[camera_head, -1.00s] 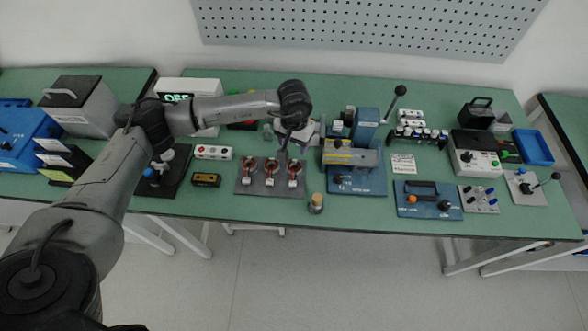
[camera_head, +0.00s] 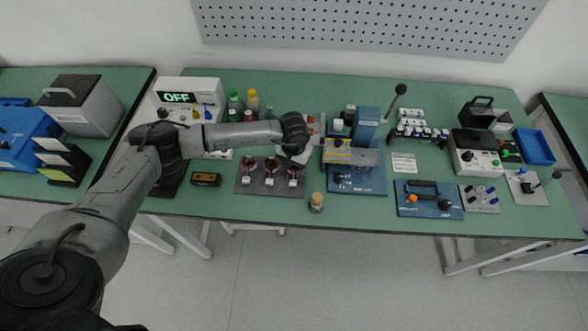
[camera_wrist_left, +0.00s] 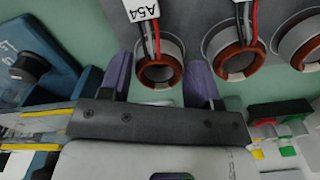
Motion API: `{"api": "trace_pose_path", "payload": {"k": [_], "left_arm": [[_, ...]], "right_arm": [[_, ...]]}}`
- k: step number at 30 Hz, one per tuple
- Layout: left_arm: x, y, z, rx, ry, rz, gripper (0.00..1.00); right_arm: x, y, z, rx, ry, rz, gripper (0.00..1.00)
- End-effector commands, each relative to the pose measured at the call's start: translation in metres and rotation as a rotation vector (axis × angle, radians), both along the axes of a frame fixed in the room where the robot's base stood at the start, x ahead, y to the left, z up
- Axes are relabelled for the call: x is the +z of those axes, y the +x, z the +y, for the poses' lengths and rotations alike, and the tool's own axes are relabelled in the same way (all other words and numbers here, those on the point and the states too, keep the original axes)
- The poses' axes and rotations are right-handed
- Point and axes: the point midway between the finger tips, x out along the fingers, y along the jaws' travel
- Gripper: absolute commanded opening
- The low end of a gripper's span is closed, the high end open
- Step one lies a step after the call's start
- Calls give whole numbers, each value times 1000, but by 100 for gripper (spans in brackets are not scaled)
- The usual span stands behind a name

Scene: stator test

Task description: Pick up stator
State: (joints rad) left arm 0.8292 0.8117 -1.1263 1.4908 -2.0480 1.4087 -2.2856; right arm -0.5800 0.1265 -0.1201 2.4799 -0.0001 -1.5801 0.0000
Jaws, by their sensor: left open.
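Three copper-ringed stators sit in a row on a dark grey plate (camera_head: 245,188) in the head view: a left one (camera_head: 250,163), a middle one (camera_head: 272,165) and a right one (camera_head: 295,168). In the left wrist view, the stator tagged A54 (camera_wrist_left: 159,84) lies between the purple fingertips of my open left gripper (camera_wrist_left: 160,82), with red and black wires and a white tag. I cannot tell how far the fingers reach down beside it. In the head view my left gripper (camera_head: 297,150) is just behind the right stator, partly hidden by my wrist. My right gripper is out of view.
A blue device with a grey top (camera_head: 352,157) stands close to the right of the plate. A small corked bottle (camera_head: 316,202) stands at the front edge. A brown block (camera_head: 205,179) lies left of the plate. Bottles (camera_head: 253,100) stand behind my arm.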

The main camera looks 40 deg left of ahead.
Motion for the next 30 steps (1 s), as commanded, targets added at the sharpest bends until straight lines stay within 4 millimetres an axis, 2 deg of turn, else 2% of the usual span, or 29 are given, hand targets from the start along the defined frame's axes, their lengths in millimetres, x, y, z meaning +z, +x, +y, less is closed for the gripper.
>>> {"api": "trace_pose_path", "payload": {"k": [3, 10, 21, 30], "left_arm": [[-13, 0, -1, -1, 0, 1, 57], [-15, 0, 0, -1, 0, -1, 57], [-14, 0, 0, -1, 0, 0, 23], [-9, 1, 0, -1, 0, -2, 23]], "right_arm": [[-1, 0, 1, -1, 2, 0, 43], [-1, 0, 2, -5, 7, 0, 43], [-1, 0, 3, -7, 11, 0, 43], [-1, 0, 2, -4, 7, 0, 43]]}}
